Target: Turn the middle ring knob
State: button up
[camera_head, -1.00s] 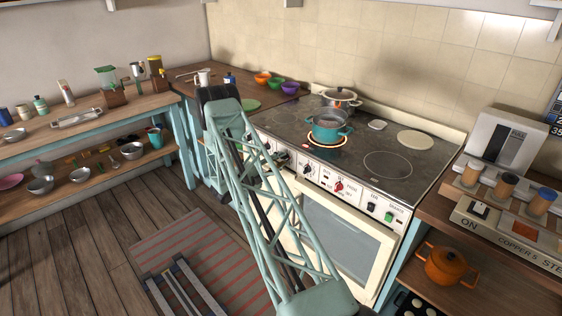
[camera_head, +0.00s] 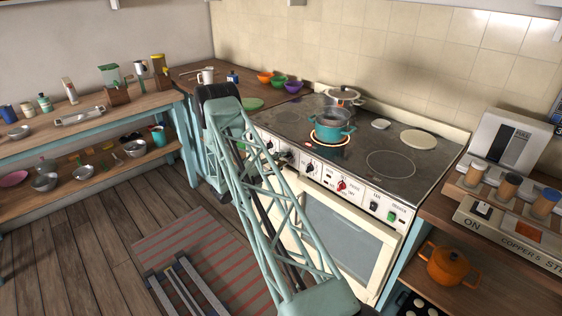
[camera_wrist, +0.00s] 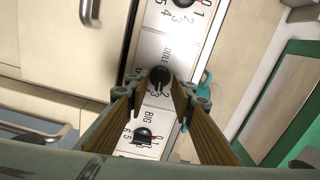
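The middle knob (camera_wrist: 159,77) is a dark round knob on the stove's white front panel, with a partly hidden label ending in "DLE" beside it. In the wrist view my gripper (camera_wrist: 157,84) is open, with one brown finger on each side of this knob. I cannot tell whether either finger touches it. The knob marked "BIG" (camera_wrist: 143,135) shows between the fingers, nearer my palm. Another numbered knob lies at the top of the view. In the head view my gripper (camera_head: 283,158) is small and partly hidden by my arm, close to the front panel.
A teal pot (camera_head: 332,126) stands on a glowing ring of the stove top (camera_head: 290,124). A steel pot (camera_head: 344,97) stands behind it. The oven door (camera_head: 345,240) is below the panel. A red knob (camera_head: 341,186) sits further right.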

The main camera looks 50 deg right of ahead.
jog(key=shift+a, duration=0.15)
jog(key=shift+w+a, duration=0.2)
jog(key=shift+a, duration=0.75)
jog(key=shift+w+a, duration=0.15)
jog(key=shift+a, duration=0.75)
jog(key=shift+w+a, duration=0.2)
jog(key=shift+a, duration=0.75)
